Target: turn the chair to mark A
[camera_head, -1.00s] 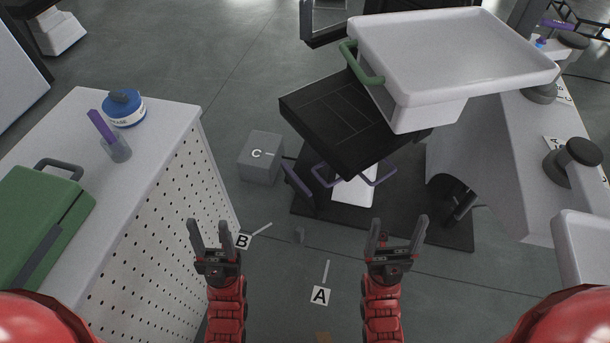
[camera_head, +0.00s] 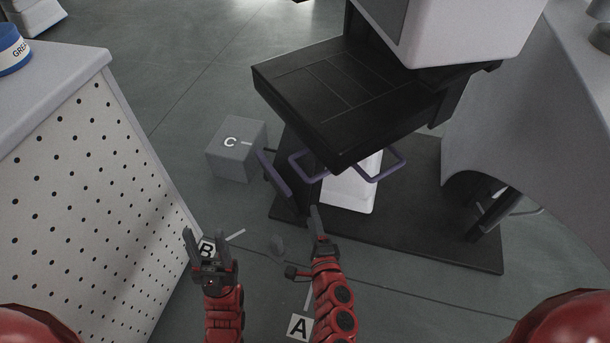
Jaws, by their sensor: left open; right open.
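The chair has a black padded seat (camera_head: 340,95) above a white pedestal (camera_head: 350,190) on a dark base plate (camera_head: 430,225). A purple bar loop (camera_head: 388,166) shows under the seat, and a purple-edged paddle (camera_head: 273,174) hangs at its left. The seat's near corner points down the picture. Mark A (camera_head: 300,326) is on the floor at the bottom, its white line partly behind my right arm. My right gripper (camera_head: 305,247) is open, turned, and in front of the base plate; contact cannot be told. My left gripper (camera_head: 209,250) is open and empty, overlapping mark B (camera_head: 207,249).
A grey block (camera_head: 235,160) with mark C stands left of the chair. A white perforated cabinet (camera_head: 85,170) with a blue tin (camera_head: 12,50) fills the left. A grey counter (camera_head: 540,120) stands at the right.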

